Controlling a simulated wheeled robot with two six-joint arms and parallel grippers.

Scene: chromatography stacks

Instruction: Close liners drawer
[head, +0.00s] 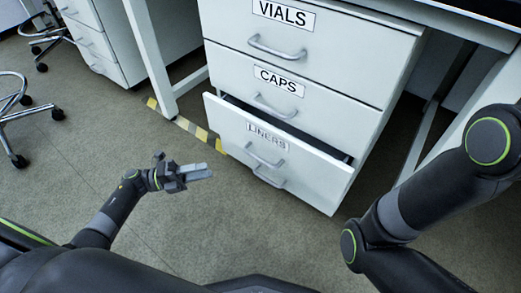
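The liners drawer (313,159) is the pulled-out drawer in the white cabinet, below the caps drawer. It stands partly open, with a dark gap along its top edge. Its front carries a "LINERS" label (267,136) and a grey bar handle (264,156). My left gripper (205,172) is left of the drawer front and apart from it, with its fingers pointing right towards the handles. I see nothing in it, but the finger spacing is too small to judge. My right arm shows at the right edge; its gripper is outside the view.
The vials drawer (337,42) and caps drawer (323,110) above are closed. A table leg (151,62) and yellow-black floor tape (190,126) lie left of the cabinet. Wheeled chair bases stand far left. Floor before the drawer is clear.

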